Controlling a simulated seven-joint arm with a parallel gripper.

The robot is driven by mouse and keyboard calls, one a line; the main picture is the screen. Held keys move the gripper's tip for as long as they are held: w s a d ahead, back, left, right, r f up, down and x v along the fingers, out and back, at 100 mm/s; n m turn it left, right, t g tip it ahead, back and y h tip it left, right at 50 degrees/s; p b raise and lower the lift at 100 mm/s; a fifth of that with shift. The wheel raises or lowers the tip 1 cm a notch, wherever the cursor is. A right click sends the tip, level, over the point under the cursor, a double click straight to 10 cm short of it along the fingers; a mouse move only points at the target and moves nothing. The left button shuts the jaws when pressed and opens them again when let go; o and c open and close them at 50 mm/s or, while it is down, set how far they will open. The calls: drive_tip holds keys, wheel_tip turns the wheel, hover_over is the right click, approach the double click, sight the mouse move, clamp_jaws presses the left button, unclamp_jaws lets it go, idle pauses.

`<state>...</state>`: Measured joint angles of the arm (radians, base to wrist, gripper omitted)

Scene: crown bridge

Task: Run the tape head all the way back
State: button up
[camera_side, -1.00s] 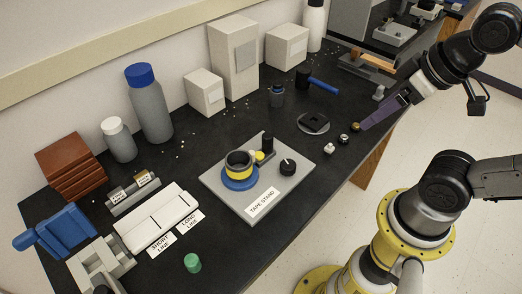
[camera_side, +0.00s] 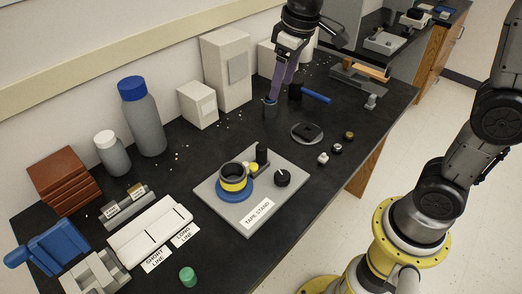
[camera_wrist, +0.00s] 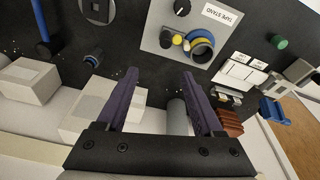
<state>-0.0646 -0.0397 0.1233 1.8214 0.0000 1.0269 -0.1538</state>
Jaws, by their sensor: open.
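The tape stand is a light grey plate (camera_side: 222,207) on the dark bench, with a "TAPE STAND" label. On it are a blue disc (camera_side: 246,194) bearing a black and yellow ring (camera_side: 233,182), a small yellow piece (camera_side: 252,168), a black post (camera_side: 262,153) and a black knob (camera_side: 282,178) with a white mark. I cannot tell which part is the tape head. The ring also shows in the wrist view (camera_wrist: 201,44). My gripper (camera_side: 284,92) is open and empty, behind the stand and apart from it. Its purple fingers (camera_wrist: 152,65) are spread in the wrist view.
A small dark container (camera_side: 270,108) stands close to my fingers in the side view; I cannot tell the gap. White boxes (camera_side: 198,105) and a blue-capped bottle (camera_side: 147,125) line the wall. A hammer (camera_side: 313,96) lies to the right.

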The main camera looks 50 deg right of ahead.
drive_tip(key=g, duration=0.2)
hover_over(261, 146)
wheel_tip(261, 146, down, 8)
drive_tip(key=shift+n, duration=0.3)
wheel_tip(261, 146, down, 15)
drive_tip(key=shift+r, duration=0.1)
clamp_jaws()
